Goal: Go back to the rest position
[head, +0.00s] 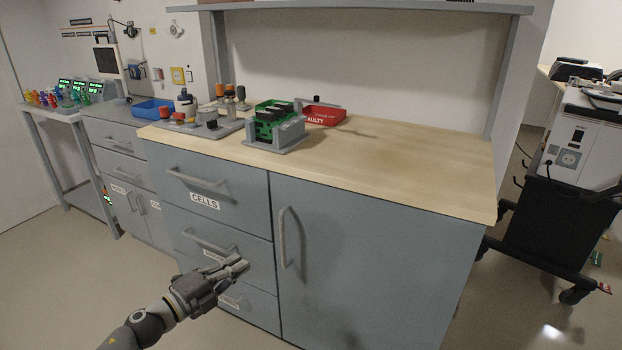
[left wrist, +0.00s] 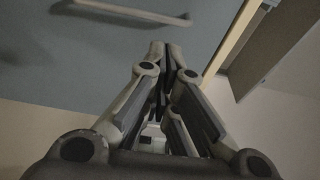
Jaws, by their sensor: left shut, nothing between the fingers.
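My left gripper (head: 238,265) is shut and empty in the head view. It is in front of the grey-blue drawers, below the worktop's height, and hides part of the lower drawers and their labels. In the left wrist view the fingers of the left gripper (left wrist: 166,50) are together with nothing between them. A drawer handle (left wrist: 130,12) shows beyond them at the top left. My right gripper is not in view.
The wooden worktop (head: 420,170) bears a green rack (head: 275,112), a red bin (head: 325,116) labelled FAULTY and a grey tray. Its right part is bare. A blue bin (head: 153,108) stands at left. A wheeled cart (head: 570,200) stands at right. Open floor lies in front.

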